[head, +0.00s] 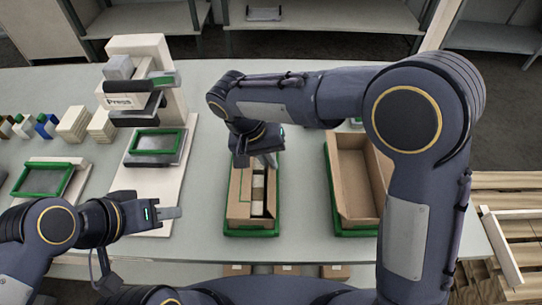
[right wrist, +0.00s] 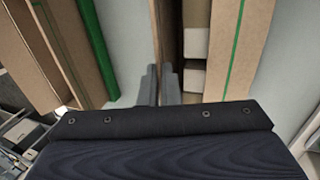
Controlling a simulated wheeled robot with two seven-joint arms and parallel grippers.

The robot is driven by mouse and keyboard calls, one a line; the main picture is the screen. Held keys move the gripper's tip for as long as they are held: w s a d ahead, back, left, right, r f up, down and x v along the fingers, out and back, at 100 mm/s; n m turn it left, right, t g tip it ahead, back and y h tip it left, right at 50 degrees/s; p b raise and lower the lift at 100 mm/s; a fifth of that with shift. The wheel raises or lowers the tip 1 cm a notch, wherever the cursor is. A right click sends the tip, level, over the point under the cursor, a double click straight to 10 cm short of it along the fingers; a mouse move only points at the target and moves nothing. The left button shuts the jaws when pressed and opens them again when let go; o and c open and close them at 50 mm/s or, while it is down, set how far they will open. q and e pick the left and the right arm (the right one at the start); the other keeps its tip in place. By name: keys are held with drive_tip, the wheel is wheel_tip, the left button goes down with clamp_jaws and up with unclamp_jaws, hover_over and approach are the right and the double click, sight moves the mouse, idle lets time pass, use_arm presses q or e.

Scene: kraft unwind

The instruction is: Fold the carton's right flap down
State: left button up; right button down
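The carton (head: 238,208) sits in a green-rimmed tray at the middle of the table. Its left flap lies flat over the left half, with a green line along it; this panel also shows in the right wrist view (right wrist: 238,45). Pale boxes (head: 258,194) show in the open right half. The right flap (right wrist: 170,28) appears as a narrow upright strip beside them. My right gripper (right wrist: 160,72) has its fingers together at the near end of this strip; I cannot tell whether they touch it. My left gripper (head: 180,212) is left of the carton, apart from it.
A second, open and empty carton (head: 352,170) stands in a green tray to the right. A press (head: 140,90) and a green-framed plate (head: 157,142) stand to the left. Small boxes are at far left. Wooden pallets (head: 515,225) stand beyond the right edge.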

drive_tip(key=shift+a+f+h+p, duration=0.2)
drive_tip(key=shift+a+h+p, duration=0.2)
drive_tip(key=shift+h, duration=0.55)
drive_tip(key=shift+a+f+h+p, duration=0.2)
drive_tip(key=shift+a+h+p, duration=0.15)
drive_tip(key=shift+h, duration=0.55)
drive_tip(key=shift+a+f+h+p, duration=0.2)
drive_tip(key=shift+a+h+p, duration=0.2)
drive_tip(key=shift+h, duration=0.55)
drive_tip(key=c, duration=1.6)
unclamp_jaws()
drive_tip(key=shift+c, duration=0.2)
